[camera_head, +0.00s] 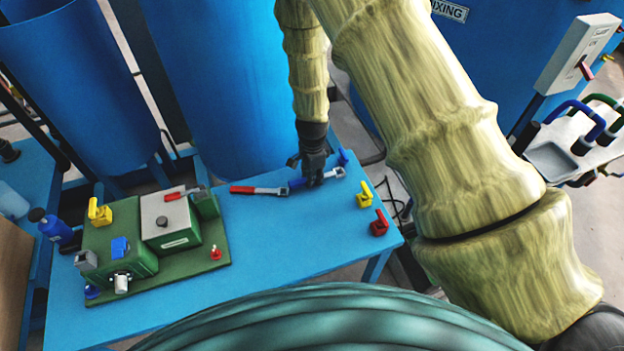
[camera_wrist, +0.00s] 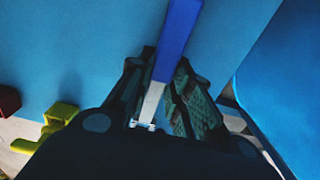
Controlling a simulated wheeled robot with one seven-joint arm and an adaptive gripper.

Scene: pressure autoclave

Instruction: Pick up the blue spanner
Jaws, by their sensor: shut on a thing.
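The blue spanner (camera_head: 297,183) is at the back of the blue table, with its blue handle to the left and its silver end to the right of my gripper (camera_head: 314,177). In the wrist view, its blue handle (camera_wrist: 178,40) runs up from between my fingers, and its silver shank lies lower down. My gripper (camera_wrist: 158,92) is shut on the spanner, with a finger on each side. The fingers hide part of the shank. I cannot tell whether the spanner touches the tabletop.
A red-handled spanner (camera_head: 256,190) lies just left on the table (camera_head: 290,245). Yellow (camera_head: 364,194) and red (camera_head: 380,223) padlock-like pieces stand to the right. A green machine on a base (camera_head: 190,270) fills the left. Blue tanks (camera_head: 215,80) rise behind. The table's front middle is clear.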

